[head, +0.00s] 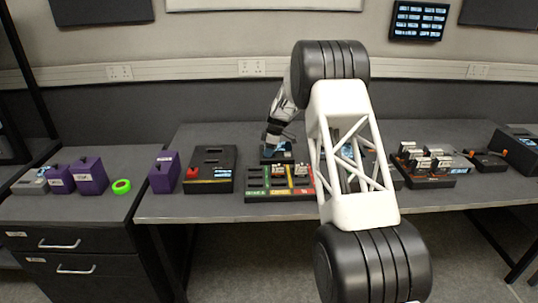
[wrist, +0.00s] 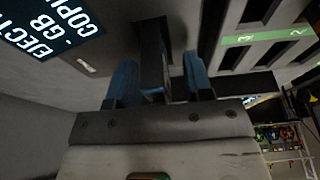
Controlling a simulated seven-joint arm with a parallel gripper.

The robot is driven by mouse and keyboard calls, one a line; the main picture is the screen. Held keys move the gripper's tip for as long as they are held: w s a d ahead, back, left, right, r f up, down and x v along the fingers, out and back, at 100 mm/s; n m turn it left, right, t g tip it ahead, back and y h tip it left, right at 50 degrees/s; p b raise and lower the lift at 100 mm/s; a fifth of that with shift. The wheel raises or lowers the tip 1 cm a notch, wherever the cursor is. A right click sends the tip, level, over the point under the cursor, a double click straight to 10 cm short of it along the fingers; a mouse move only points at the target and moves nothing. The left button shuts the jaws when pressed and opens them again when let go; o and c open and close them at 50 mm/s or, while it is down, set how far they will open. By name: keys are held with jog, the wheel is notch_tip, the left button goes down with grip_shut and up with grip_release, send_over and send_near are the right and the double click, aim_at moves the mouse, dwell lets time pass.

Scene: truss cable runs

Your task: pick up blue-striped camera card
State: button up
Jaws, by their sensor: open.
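My gripper (wrist: 160,85) is open, with one blue-padded finger on each side of a narrow dark upright piece (wrist: 152,62) in the wrist view. The piece has a bluish patch at its near end and stands apart from both fingers. It may be the blue-striped camera card, but its stripe is not clear. It rises by a dark device with a lit screen (wrist: 58,28) reading "EJECT", "GB" and "COPY". In the head view my gripper (head: 274,142) is low over this device (head: 268,159) at the table's middle, and the card there is hidden or too small to tell.
A slotted tray (head: 258,197) with green, yellow and red sections lies just in front of the device; its slots also show in the wrist view (wrist: 262,40). A dark box (head: 211,160) and purple blocks (head: 164,172) stand left. A rack of cards (head: 425,180) stands right.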

dwell(0.3)
grip_shut()
dwell(0.3)
jog(key=shift+r, duration=5)
